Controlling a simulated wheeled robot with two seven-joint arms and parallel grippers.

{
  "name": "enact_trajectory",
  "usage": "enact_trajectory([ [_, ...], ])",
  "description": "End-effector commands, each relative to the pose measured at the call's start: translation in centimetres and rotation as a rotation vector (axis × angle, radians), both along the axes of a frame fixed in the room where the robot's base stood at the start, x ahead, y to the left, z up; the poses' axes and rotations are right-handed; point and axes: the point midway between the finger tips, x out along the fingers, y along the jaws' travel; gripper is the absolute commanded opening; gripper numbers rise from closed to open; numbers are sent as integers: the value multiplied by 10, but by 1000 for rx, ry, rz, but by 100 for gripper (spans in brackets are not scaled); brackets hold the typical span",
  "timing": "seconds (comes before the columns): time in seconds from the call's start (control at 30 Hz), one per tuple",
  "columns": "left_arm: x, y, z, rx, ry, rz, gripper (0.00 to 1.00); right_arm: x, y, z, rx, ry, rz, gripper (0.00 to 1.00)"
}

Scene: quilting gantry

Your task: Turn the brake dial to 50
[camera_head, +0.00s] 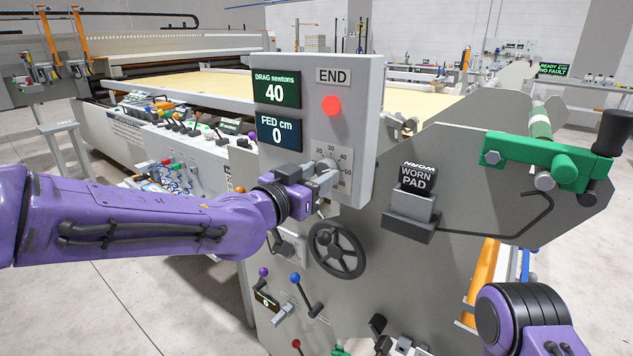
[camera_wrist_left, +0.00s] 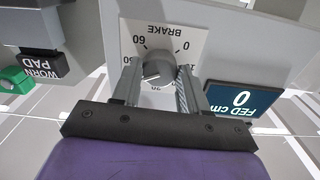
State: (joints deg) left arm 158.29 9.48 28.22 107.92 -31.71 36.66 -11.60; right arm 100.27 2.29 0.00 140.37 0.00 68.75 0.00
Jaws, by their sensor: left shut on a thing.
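The brake dial (camera_wrist_left: 158,66) is a round grey knob on a white scale plate (camera_wrist_left: 192,45) marked BRAKE. In the head view the plate (camera_head: 341,155) shows on the grey control box, with the dial (camera_head: 328,164) mostly hidden by my fingers. My left gripper (camera_head: 322,180) is shut on the dial, one finger on each side; it also shows in the left wrist view (camera_wrist_left: 158,75). A pale mark shows on the knob, but its exact reading is hard to tell. The DRAG newtons display (camera_head: 277,90) reads 40. My right gripper is out of view.
The FED cm display (camera_head: 279,132) reads 0. A red light (camera_head: 332,105) sits beneath the END label. A black handwheel (camera_head: 336,249) and several levers are below the dial. A WORN PAD block (camera_head: 417,178) and a green clamp (camera_head: 540,157) stand to the right.

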Motion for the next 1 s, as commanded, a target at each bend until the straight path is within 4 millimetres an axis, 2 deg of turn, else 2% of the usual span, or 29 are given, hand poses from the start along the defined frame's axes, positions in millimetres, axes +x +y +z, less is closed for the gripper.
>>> enact_trajectory([
  [0.5,1,1,-3,307,-218,1,13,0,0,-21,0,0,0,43],
  [1.0,1,2,-2,386,-274,0,13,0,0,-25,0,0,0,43],
])
